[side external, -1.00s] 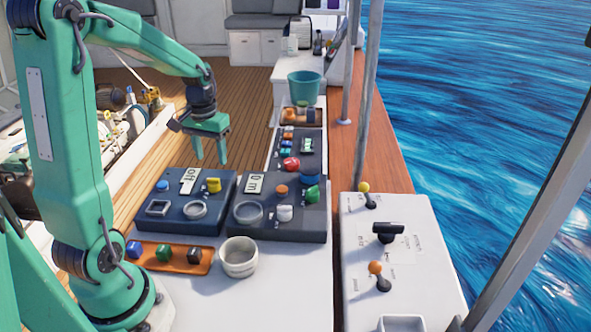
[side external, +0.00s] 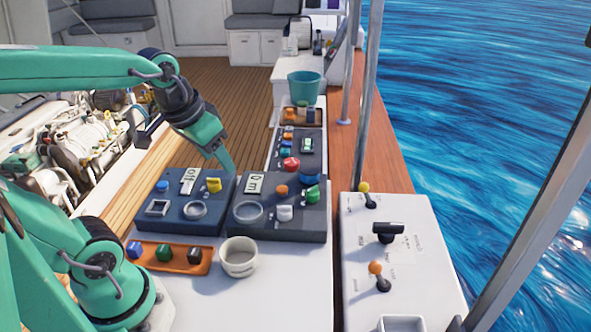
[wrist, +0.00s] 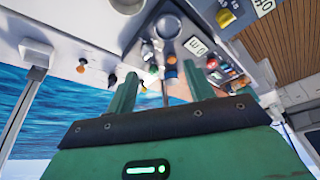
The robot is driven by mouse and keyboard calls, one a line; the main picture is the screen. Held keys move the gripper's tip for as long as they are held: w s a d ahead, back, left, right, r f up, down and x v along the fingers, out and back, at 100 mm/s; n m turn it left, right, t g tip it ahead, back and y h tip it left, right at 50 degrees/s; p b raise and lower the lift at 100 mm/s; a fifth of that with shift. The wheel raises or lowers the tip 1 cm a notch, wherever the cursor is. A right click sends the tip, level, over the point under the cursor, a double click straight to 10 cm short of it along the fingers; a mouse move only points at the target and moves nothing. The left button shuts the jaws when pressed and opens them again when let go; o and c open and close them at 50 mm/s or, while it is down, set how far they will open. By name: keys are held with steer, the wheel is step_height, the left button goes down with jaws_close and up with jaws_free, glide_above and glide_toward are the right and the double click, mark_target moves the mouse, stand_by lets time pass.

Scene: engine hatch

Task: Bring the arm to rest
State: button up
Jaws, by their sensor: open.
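My gripper (side external: 226,168) is tilted down to the right, above the back edge of the dark left panel (side external: 172,222). In the wrist view its two fingers (wrist: 160,92) stand apart with nothing held between them. In the side view only one finger shows clearly; the other is hidden behind it. The arm reaches in from the left, its forearm nearly level and its lower links folded low at the left.
Another dark panel (side external: 300,230) with knobs stands to the right. An orange tray (side external: 205,268) with several cubes and a white cup (side external: 239,257) stand in front. A white console (side external: 400,285) with levers is at right. A teal bucket (side external: 304,87) stands behind.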

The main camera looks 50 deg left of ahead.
steer(key=shift+m+t+h, duration=0.3)
steer(key=shift+m+t, duration=0.3)
steer(key=shift+m, duration=0.1)
steer(key=shift+s+d+r, duration=0.15)
steer(key=shift+s+d, duration=0.7)
steer(key=shift+s+d+r, duration=0.15)
steer(key=shift+s+d, duration=0.65)
steer(key=shift+s, duration=0.05)
steer(key=o, duration=1)
steer(key=shift+w+d+r, duration=0.1)
steer(key=shift+w+r, duration=0.1)
steer(key=shift+c, duration=0.2)
steer(key=shift+o, duration=0.4)
steer(key=w+d+r+m+g, duration=0.1)
steer(key=w+d+r+m, duration=0.1)
steer(key=w, duration=0.4)
step_height(320, 180, up, 3)
steer(key=shift+d+f+g+h, duration=0.15)
steer(key=shift+d+g+h, duration=0.15)
steer(key=shift+d, duration=0.55)
steer(key=w+d+m+g, duration=0.2)
steer(key=w+d+m, duration=0.1)
steer(key=w+d, duration=0.4)
steer(key=w+d+m+g, duration=0.2)
steer(key=w+d+m, duration=0.2)
steer(key=w+d, duration=0.4)
steer(key=d, duration=0.6)
steer(key=shift+y, duration=0.4)
steer(key=shift+f, duration=0.2)
step_height(320, 180, down, 10)
